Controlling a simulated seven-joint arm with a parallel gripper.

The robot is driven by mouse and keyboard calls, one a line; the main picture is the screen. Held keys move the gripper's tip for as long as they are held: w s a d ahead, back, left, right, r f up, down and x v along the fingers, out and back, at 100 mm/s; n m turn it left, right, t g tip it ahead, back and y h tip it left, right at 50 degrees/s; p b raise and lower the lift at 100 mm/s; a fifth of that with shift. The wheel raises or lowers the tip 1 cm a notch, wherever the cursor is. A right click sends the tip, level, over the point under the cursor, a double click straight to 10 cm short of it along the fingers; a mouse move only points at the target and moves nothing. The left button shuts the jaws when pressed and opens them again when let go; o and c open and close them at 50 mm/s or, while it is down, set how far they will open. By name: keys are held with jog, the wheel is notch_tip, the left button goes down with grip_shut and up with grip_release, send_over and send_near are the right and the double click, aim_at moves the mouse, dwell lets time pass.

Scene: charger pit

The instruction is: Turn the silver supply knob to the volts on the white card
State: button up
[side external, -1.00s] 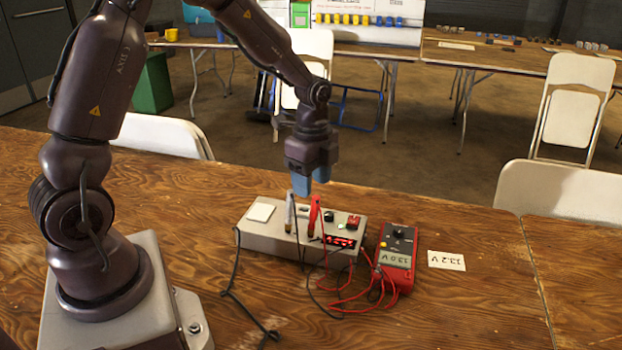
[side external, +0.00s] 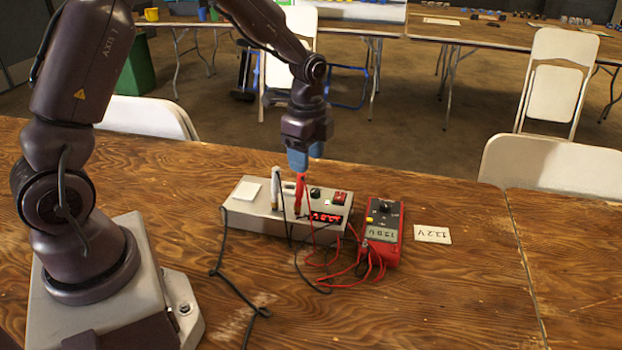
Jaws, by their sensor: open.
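I cannot clearly make out the silver knob; the upright red probe (side external: 299,195) and white probe (side external: 276,190) cover part of the box top. The white card (side external: 432,234) lies flat to the right, its small volts text blurred, perhaps 13.2 V or 12.2 V. A red meter (side external: 384,230) stands between box and card, its reading blurred. My gripper (side external: 304,163) is open, fingers pointing down, just above the back of the box and behind the red probe.
Black and red leads (side external: 238,285) loop over the table in front of the box and meter. A black knob or post (side external: 315,193) and a red switch (side external: 339,198) sit on the box top. White chairs (side external: 545,172) stand behind the table. The table's right side is clear.

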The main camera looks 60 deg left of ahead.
aim_at(315, 190)
jog(key=w+a+r+n, duration=0.1)
jog(key=w+n, duration=0.1)
jog(key=n, duration=0.9)
jog(key=w+a+r+n, duration=0.1)
jog(key=w+a+n, duration=0.1)
jog(key=n, duration=0.9)
jog(key=f, duration=1.3)
jog(key=shift+s+d, duration=0.2)
